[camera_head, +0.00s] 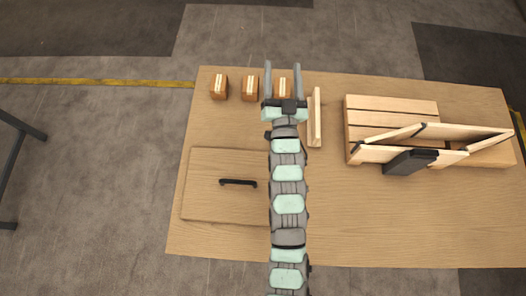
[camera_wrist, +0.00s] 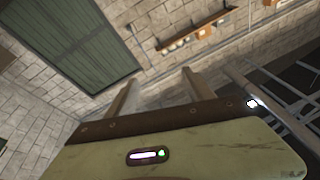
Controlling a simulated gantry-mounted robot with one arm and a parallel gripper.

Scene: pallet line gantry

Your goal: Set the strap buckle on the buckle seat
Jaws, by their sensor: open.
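My gripper (camera_head: 282,68) is open and empty at the back edge of the table, its two fingers pointing away toward the back. In the wrist view the fingers (camera_wrist: 157,78) stand apart with nothing between them. I cannot clearly make out a strap buckle or a buckle seat. A dark block (camera_head: 408,162) sits at the front of a wooden pallet (camera_head: 392,104), against the light boards (camera_head: 462,131) that lean there; whether it is the buckle or its seat I cannot tell. My gripper is well to the left of it.
Several small brown blocks with pale tops, such as one at the left (camera_head: 219,88), line the back of the table (camera_head: 350,215); one is partly behind my gripper. An upright light board (camera_head: 314,118) stands just right of my arm. A flat panel (camera_head: 212,205) with a black handle (camera_head: 238,183) lies left. The front right is clear.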

